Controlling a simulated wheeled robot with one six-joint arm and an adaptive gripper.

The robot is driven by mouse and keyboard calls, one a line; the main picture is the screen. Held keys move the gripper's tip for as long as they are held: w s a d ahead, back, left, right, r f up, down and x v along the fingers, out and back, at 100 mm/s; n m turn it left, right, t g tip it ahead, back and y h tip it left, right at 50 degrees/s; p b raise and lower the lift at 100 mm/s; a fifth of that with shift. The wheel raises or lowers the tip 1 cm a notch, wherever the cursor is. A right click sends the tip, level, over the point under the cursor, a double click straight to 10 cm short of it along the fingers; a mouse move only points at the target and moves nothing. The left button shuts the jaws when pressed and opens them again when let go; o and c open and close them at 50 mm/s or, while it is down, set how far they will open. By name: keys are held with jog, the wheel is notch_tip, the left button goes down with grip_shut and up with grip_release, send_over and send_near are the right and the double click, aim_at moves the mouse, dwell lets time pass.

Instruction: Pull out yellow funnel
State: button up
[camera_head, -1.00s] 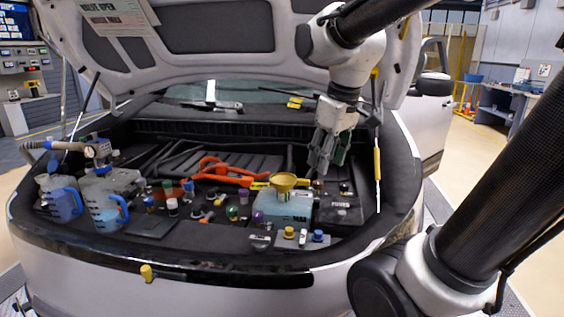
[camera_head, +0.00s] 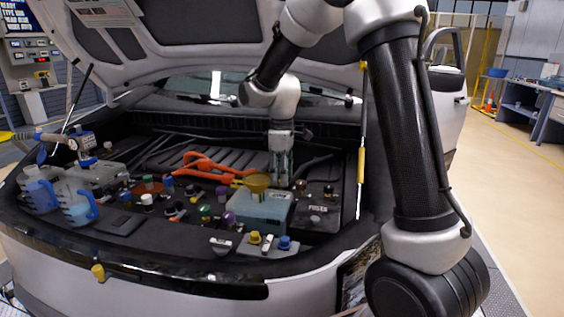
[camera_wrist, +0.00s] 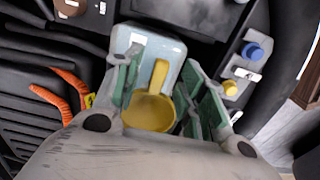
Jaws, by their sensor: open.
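The yellow funnel (camera_head: 257,182) stands in the top of the pale blue coolant tank (camera_head: 262,208) in the engine bay. In the wrist view the funnel (camera_wrist: 150,112) shows its round bowl and a handle-like strip over the tank (camera_wrist: 125,36). My gripper (camera_head: 281,172) points down just behind and to the right of the funnel in the head view. In the wrist view my gripper (camera_wrist: 158,85) is open, with one green-padded finger on each side of the funnel. I cannot tell whether either finger touches it.
Orange cables (camera_head: 205,165) lie left of the tank. Yellow (camera_head: 255,238) and blue (camera_head: 284,243) caps stand in front of it. A fuse box (camera_head: 318,208) is to the right. Blue jugs (camera_head: 80,205) stand at the left. The raised hood (camera_head: 190,25) hangs above.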

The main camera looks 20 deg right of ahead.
jog(key=shift+f, duration=1.45)
grip_shut()
jog(key=c, duration=0.8)
grip_release()
jog(key=shift+c, duration=0.2)
grip_shut()
jog(key=shift+r, duration=0.4)
jog(key=shift+r, duration=2.35)
